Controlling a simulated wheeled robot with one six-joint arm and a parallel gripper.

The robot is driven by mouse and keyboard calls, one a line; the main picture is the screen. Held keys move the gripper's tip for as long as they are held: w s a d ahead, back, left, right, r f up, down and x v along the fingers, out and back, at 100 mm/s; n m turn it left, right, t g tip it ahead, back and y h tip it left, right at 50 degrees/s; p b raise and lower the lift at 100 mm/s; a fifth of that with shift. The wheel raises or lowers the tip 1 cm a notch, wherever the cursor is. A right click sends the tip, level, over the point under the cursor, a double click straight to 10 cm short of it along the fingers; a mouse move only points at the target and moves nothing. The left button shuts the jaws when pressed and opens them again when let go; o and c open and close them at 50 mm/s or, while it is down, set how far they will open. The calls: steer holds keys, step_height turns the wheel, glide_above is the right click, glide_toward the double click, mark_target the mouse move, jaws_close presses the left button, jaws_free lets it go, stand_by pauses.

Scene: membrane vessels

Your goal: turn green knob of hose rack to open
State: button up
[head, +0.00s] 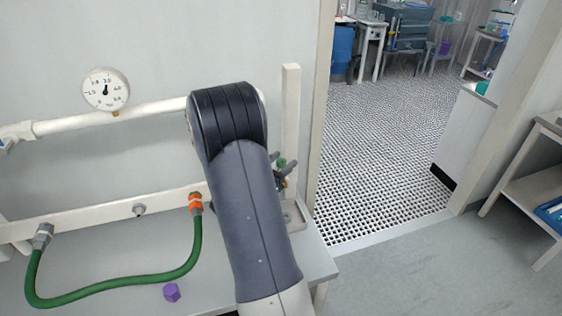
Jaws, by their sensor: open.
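The hose rack is a white rail (95,218) along the wall, with a white upright post (291,110) at its right end. A small green part, which looks like the green knob (281,163), shows by the post just right of my arm. Dark fingers of my gripper (284,174) show beside it, apart from each other, so the gripper is open. My arm hides the rest of the gripper and much of the knob area. I cannot tell whether the fingers touch the knob or which way it is turned.
A green hose (115,302) hangs from the rail, with an orange coupling (195,203) at its right end. A gauge (105,89) sits on a white pipe above. A purple block (172,292) lies on the grey bench (130,285). Open floor lies through the doorway at right.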

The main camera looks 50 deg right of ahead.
steer(key=shift+c, duration=0.4)
steer(key=c, duration=0.9)
steer(key=shift+o, duration=0.2)
